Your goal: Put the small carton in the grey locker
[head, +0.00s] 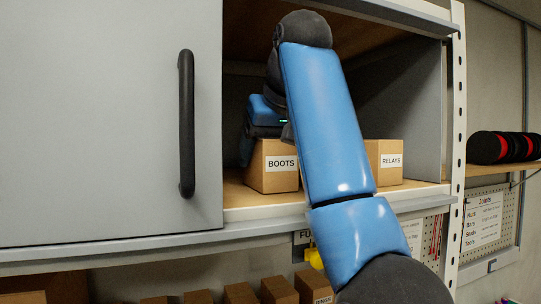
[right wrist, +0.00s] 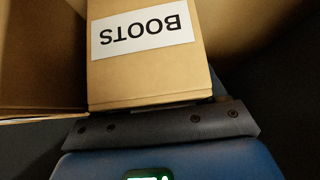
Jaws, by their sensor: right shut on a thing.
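The small carton labelled BOOTS (head: 281,174) is inside the grey locker (head: 399,108), low over its wooden floor near the front edge. Whether it rests on that floor or hangs just above it, I cannot tell. My right arm reaches in through the opening, and my right gripper (head: 262,140) is shut on the carton from above and behind. In the right wrist view the carton (right wrist: 142,75) shows its label upside down, close against the dark gripper bar (right wrist: 165,126). The fingertips are mostly hidden. My left gripper is out of view.
A carton labelled RELAYS (head: 391,174) stands inside the locker to the right, partly behind my arm. A grey door (head: 95,110) with a black handle (head: 186,124) covers the left side. Several small cartons (head: 240,293) line a lower shelf. A perforated post (head: 459,140) bounds the right.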

